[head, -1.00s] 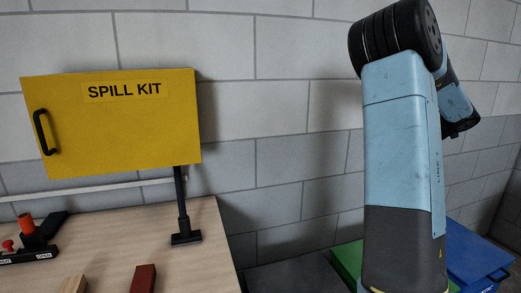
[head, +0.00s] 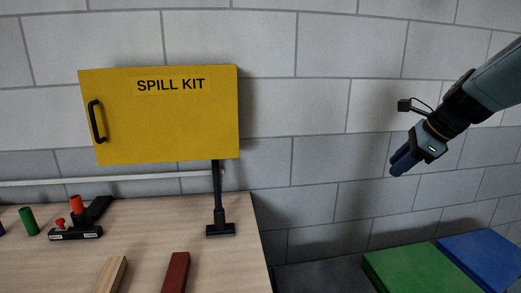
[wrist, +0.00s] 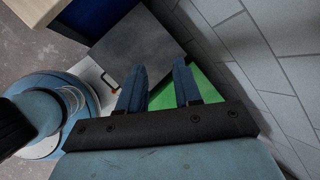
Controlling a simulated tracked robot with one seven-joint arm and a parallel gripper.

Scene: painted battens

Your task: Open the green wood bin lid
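The green bin lid (head: 415,265) lies flat and closed at the lower right in the head view, between a dark grey lid and a blue lid. Its front edge and any handle are cut off by the frame. In the wrist view the green lid (wrist: 203,95) shows behind and beside the fingers, partly hidden by them. My gripper (head: 398,170) hangs in the air above the green lid, apart from it. In the wrist view my gripper (wrist: 158,80) has its two blue fingers spread with a gap between them and nothing held.
A blue lid (head: 482,262) is right of the green one, and a dark grey lid (head: 320,278) is left. A table (head: 140,225) at the left holds a yellow SPILL KIT cabinet (head: 165,120) on a stand, plus wooden blocks (head: 175,273). A block wall stands behind.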

